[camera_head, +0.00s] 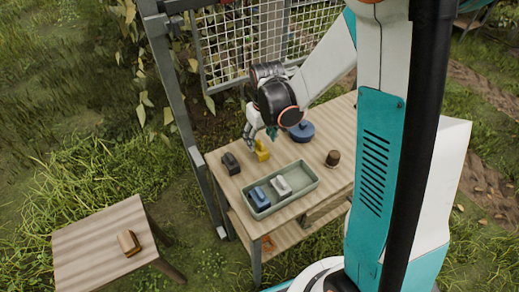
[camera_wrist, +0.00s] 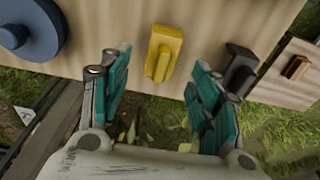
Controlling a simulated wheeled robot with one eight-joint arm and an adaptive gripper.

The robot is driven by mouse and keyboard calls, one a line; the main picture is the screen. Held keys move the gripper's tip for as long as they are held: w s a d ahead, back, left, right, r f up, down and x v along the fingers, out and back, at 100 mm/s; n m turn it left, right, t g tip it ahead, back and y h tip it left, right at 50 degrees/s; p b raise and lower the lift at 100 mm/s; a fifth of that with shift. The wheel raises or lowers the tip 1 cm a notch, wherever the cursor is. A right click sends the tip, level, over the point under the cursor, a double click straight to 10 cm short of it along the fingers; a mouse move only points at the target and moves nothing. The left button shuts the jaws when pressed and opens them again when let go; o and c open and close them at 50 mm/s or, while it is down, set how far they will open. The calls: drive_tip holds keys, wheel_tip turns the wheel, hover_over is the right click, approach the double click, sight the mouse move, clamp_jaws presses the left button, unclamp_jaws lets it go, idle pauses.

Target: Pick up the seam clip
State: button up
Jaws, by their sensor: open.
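Several clip-like blocks are in view, and I cannot tell by name which is the seam clip. A yellow one (camera_head: 262,152) stands on the wooden table near its far edge; it also shows in the wrist view (camera_wrist: 163,52). My gripper (camera_head: 261,133) is open and empty, pointing down just above the yellow clip. In the wrist view its teal fingers (camera_wrist: 161,72) lie on either side of the yellow clip, apart from it. A black clip (camera_head: 231,163) stands to the left of the yellow one and shows right of the fingers in the wrist view (camera_wrist: 239,68).
A grey-green tray (camera_head: 308,190) holds a blue block (camera_head: 259,197) and a white block (camera_head: 281,186). A round blue object (camera_head: 301,131) and a brown cup-like object (camera_head: 333,158) stand on the table. A brown block (camera_head: 128,242) lies on a side table (camera_head: 90,245). A metal post (camera_head: 180,105) rises behind.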

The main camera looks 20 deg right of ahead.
sight(260, 143)
drive_tip(key=f+b, duration=0.1)
drive_tip(key=f, duration=0.1)
drive_tip(key=f+b, duration=0.1)
drive_tip(key=f, duration=0.2)
drive_tip(key=shift+w+a, duration=0.15)
drive_tip(key=shift+w, duration=0.05)
drive_tip(key=shift+r, duration=0.1)
drive_tip(key=c, duration=1)
drive_tip(key=shift+r, duration=0.1)
wheel_tip(260, 143, up, 20)
drive_tip(key=p, duration=0.6)
